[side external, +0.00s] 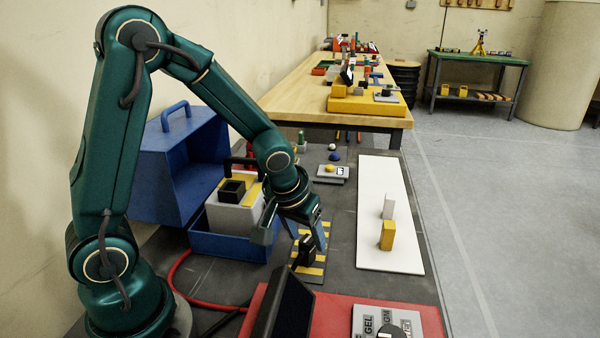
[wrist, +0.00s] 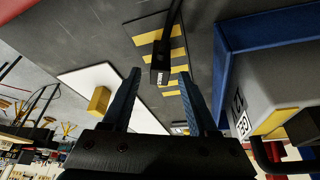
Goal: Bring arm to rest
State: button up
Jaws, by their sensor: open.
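My gripper (side external: 294,236) is open above the dark bench, its fingers pointing down. In the wrist view, my gripper (wrist: 160,76) has its two fingers well apart, with nothing gripped. A black block-like connector (side external: 305,250) on a black cable is at the yellow-and-black striped plate (side external: 318,268). In the wrist view the connector (wrist: 160,68) shows between and beyond the fingertips, clear of both, with a small pale label. I cannot tell its exact distance from the fingers.
A blue open case (side external: 178,165) and a blue tray (side external: 225,246) with a grey box (side external: 232,213) stand close left of my gripper. A white board (side external: 385,190) bears a yellow block (side external: 387,236) and a white block (side external: 389,206). A red panel (side external: 330,318) lies in front.

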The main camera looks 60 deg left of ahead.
jog(key=shift+x, duration=1)
jog(key=shift+r, duration=0.15)
jog(key=shift+s, duration=0.1)
jog(key=v, duration=1.2)
jog(key=x, duration=1.2)
notch_tip(320, 180, up, 10)
jog(key=s+a+r+n+y, duration=0.1)
jog(key=s+a+r+n, duration=0.1)
jog(key=s+a+r, duration=0.35)
jog(key=s+a+r+n+y, duration=0.1)
jog(key=s+a+r+n, duration=0.2)
jog(key=a+r, duration=0.4)
jog(key=shift+m+g+h, duration=0.3)
jog(key=shift+g, duration=0.1)
jog(key=shift+s+d+f+x, duration=0.1)
jog(key=shift+s+x, duration=0.1)
jog(key=shift+x, duration=0.75)
jog(key=shift+s+d+f+x, duration=0.1)
jog(key=shift+s+x, duration=0.1)
jog(key=shift+x, duration=0.8)
jog(key=shift+s+d+f+x, duration=0.1)
jog(key=shift+s+x, duration=0.1)
jog(key=shift+x, duration=0.75)
